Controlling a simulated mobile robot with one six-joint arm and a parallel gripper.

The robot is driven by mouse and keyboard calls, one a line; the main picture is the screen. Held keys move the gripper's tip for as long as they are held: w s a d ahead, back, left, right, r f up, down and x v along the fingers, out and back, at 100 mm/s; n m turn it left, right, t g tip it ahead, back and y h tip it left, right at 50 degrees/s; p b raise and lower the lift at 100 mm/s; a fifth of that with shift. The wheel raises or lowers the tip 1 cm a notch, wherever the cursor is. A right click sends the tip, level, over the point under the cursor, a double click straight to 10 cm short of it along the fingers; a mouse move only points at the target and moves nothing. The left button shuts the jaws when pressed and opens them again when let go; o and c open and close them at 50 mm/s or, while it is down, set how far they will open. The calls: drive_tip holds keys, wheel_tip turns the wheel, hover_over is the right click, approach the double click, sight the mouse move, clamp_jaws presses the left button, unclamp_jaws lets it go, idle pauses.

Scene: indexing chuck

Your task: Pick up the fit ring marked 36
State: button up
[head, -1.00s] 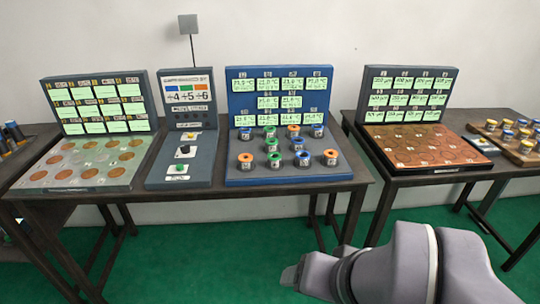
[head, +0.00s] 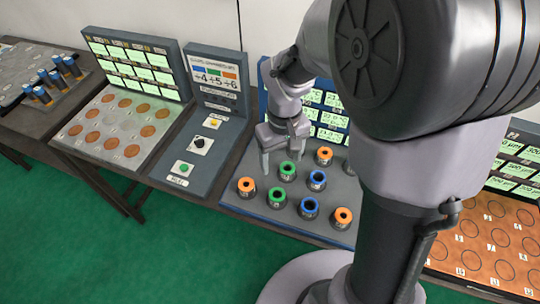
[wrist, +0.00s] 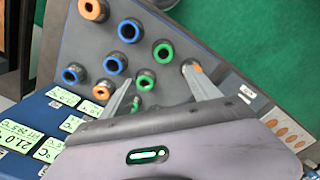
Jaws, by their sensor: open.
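Several rings with orange, green and blue tops stand on grey posts on the blue-backed board (head: 240,205). A green one (head: 287,171) is just beneath my gripper (head: 283,162) in the head view. I cannot read 36 on any ring, so I cannot tell which is the one marked 36. My gripper is open and empty, fingers pointing down at the board's upper part. In the wrist view my gripper's fingertips (wrist: 160,76) lie either side of a green ring (wrist: 145,80); an orange ring (wrist: 191,66) is partly hidden behind one finger.
Close neighbours are a green ring (head: 277,197), a blue ring (head: 317,180) and an orange ring (head: 246,187). The board's display panel (head: 325,115) rises behind my gripper. A button panel (head: 200,145) stands to the left. My arm hides the board's right part.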

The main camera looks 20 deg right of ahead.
drive_tip(key=b, duration=0.4)
hover_over(277, 194)
drive_tip(key=f, duration=1.1)
drive_tip(key=shift+w+d+f, duration=0.2)
drive_tip(key=shift+w+d, duration=0.05)
drive_tip(key=shift+d, duration=0.1)
drive_tip(key=f, duration=0.2)
drive_tip(key=f+b, duration=0.1)
drive_tip(key=f, duration=0.1)
drive_tip(key=f+b, duration=0.1)
drive_tip(key=shift+s+a+f, duration=0.2)
drive_tip(key=shift+a+f, duration=0.1)
drive_tip(key=shift+f, duration=0.1)
drive_tip(key=shift+r, duration=0.1)
clamp_jaws()
